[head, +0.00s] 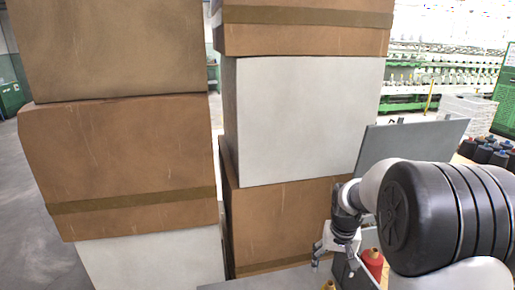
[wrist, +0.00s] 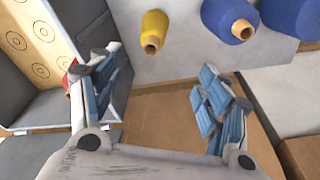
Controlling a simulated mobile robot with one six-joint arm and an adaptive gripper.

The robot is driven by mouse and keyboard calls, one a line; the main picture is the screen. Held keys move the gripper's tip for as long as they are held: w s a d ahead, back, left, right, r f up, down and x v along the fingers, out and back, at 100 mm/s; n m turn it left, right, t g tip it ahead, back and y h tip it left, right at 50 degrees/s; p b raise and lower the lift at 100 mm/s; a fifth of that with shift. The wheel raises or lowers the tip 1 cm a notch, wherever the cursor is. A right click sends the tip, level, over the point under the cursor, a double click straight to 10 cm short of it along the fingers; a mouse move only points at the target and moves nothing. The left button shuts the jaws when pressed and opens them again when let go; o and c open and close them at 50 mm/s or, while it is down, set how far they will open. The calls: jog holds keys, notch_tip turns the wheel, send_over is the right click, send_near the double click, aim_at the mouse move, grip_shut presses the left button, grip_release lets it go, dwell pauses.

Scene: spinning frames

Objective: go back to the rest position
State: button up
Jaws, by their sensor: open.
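My gripper (wrist: 163,97) is open in the wrist view, with blue-padded fingers well apart and nothing between them. In the head view my gripper (head: 325,250) hangs at the lower right, in front of the stacked boxes and beside a red yarn cone (head: 373,262). In the wrist view a yellow yarn cone (wrist: 155,28) and two blue cones (wrist: 225,17) lie on a pale surface beyond the fingertips. The red cone is mostly hidden behind the left finger there.
Two tall stacks of brown boxes (head: 120,150) and a white box (head: 305,115) fill the left and middle of the head view. A grey panel (head: 412,140) stands behind my arm. Several dark cones (head: 485,153) stand at the far right. Grey floor shows at the left.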

jog(key=s+a+r+n+t, duration=0.1)
jog(key=s+a+r, duration=0.2)
jog(key=s+r, duration=0.45)
jog(key=s+a+r+t, duration=0.1)
jog(key=s+a+r, duration=0.2)
jog(key=s+r, duration=0.45)
jog(key=s+a+n, duration=0.1)
jog(key=s+a, duration=0.2)
jog(key=s, duration=1.1)
jog(key=shift+s+n+t, duration=0.2)
jog(key=shift+n+t, duration=0.2)
jog(key=shift+a+f, duration=0.1)
